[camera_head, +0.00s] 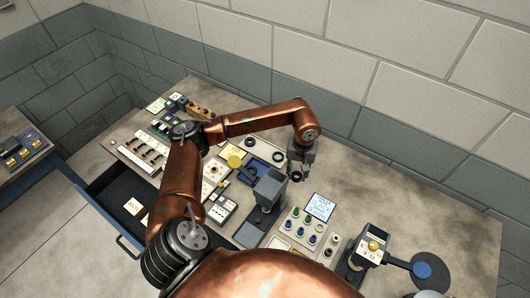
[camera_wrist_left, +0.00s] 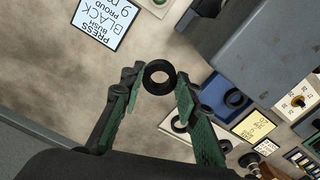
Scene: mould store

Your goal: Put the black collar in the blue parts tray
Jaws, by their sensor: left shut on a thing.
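The black collar (camera_wrist_left: 159,77) is a short, thick ring. My left gripper (camera_wrist_left: 157,82) is shut on it, with one green-padded finger on each side. In the head view my left gripper (camera_head: 297,171) points down over the bench, just right of the blue parts tray (camera_head: 266,169), and the collar (camera_head: 296,177) shows small at its tips. The blue parts tray (camera_wrist_left: 213,92) also shows in the wrist view, partly hidden by the grey press; a black ring (camera_wrist_left: 236,99) lies in it. My right gripper is not in view.
A grey press (camera_head: 268,190) stands beside the tray, near the gripper. A pale board (camera_head: 262,147) with black rings lies behind the tray. A card (camera_head: 320,206) reading "PRESS BLACK BUSH 9 PROUD" and a rack of coloured parts (camera_head: 303,232) lie in front. The bench's back right is clear.

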